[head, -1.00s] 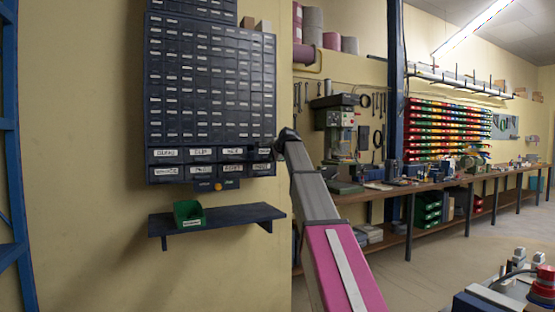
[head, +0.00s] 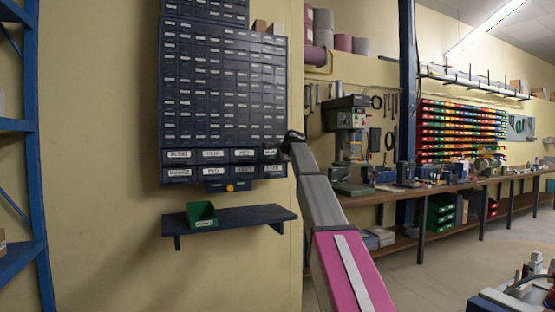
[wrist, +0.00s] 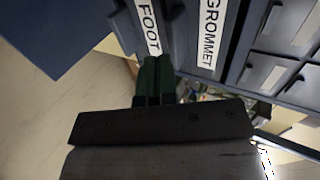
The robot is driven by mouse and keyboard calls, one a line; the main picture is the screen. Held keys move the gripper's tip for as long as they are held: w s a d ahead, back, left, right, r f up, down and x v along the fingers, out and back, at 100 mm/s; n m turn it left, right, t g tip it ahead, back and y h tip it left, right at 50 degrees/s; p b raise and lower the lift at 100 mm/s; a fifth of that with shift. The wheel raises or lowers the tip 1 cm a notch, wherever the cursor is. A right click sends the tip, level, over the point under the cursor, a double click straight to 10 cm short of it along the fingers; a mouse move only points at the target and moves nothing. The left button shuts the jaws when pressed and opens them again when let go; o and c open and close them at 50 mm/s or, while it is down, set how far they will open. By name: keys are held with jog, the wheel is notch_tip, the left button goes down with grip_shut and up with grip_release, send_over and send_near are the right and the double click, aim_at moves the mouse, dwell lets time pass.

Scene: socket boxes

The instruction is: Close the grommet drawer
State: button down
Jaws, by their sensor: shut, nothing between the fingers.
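The grommet drawer (wrist: 210,38) shows at the top of the wrist view, its white label turned sideways. The foot drawer (wrist: 149,27) is beside it on the left. My gripper (wrist: 156,65) is shut and empty, its dark green fingers together by the lower end of the foot drawer's label, left of the grommet drawer. I cannot tell whether they touch a drawer front, or how far the grommet drawer sticks out. In the head view, the dark blue drawer cabinet (head: 222,90) hangs on the wall; my arm's end covers its lower right corner, and drawer labels there are too small to read surely.
A shelf (head: 250,218) with a green bin (head: 202,214) on it juts from the wall below the cabinet. A blue rack (head: 30,150) stands at the left. A long workbench (head: 450,183) with a drill press (head: 347,130) runs along the right.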

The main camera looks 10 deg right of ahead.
jog(key=f+v, duration=0.1)
jog(key=v, duration=1.1)
jog(key=s+f+n+g+h, duration=0.15)
jog(key=s+f, duration=0.25)
jog(key=f, duration=1)
jog(key=s+f+n+g, duration=0.2)
jog(key=s+f+n, duration=0.15)
jog(key=f, duration=1.15)
jog(key=s+f+n+g, duration=0.2)
jog(key=s+f, duration=0.2)
jog(key=f, duration=1)
jog(key=s+f+n+g+h, duration=0.2)
jog(key=s+f+n+g, duration=0.4)
jog(key=s+f, duration=2.1)
jog(key=shift+s+d+f+n, duration=0.15)
jog(key=shift+s+f+n, duration=0.2)
jog(key=shift+f+n, duration=0.3)
